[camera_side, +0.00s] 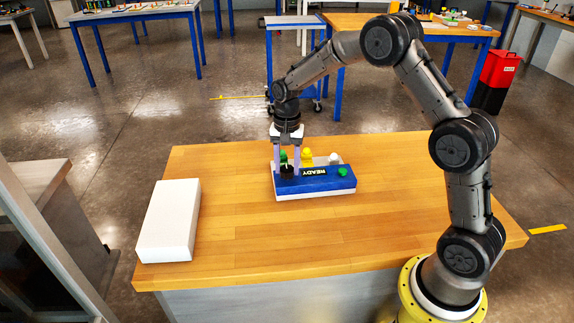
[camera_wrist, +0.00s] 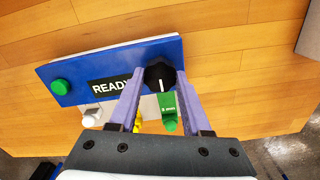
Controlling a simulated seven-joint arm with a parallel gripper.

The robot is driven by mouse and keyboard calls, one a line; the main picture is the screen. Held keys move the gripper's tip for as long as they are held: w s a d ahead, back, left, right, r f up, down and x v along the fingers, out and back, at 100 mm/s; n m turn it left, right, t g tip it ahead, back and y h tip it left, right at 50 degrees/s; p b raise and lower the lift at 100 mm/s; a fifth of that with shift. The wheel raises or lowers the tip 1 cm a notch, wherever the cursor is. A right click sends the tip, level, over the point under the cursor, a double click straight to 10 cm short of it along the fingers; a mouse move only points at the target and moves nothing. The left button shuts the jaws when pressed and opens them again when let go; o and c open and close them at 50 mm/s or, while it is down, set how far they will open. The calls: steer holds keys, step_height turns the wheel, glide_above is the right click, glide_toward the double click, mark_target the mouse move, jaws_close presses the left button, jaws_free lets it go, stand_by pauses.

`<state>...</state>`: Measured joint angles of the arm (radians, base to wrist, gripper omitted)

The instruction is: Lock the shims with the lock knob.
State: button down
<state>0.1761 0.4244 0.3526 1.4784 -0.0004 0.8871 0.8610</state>
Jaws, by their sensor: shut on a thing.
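The lock knob (camera_wrist: 158,77) is black and lobed, with a white pointer line, on the blue panel (camera_wrist: 112,62) of a small fixture. In the side view the knob (camera_side: 287,170) is at the panel's left end. My gripper (camera_side: 286,174) points down with its two purple fingers on either side of the knob, shut on it. Behind the panel stand a green piece (camera_side: 283,156), a yellow piece (camera_side: 307,156) and a white piece (camera_side: 334,158), likely the shims. The fingers partly cover the yellow piece in the wrist view.
The panel shows a READY display (camera_side: 315,172) and a green button (camera_side: 342,172). A white block (camera_side: 169,220) lies at the left of the wooden table (camera_side: 330,230). The table's front and middle are clear.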

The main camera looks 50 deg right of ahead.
mark_target(287, 168)
steer(key=shift+r, duration=0.1)
steer(key=shift+c, duration=1.8)
jaws_free()
step_height(287, 168, up, 14)
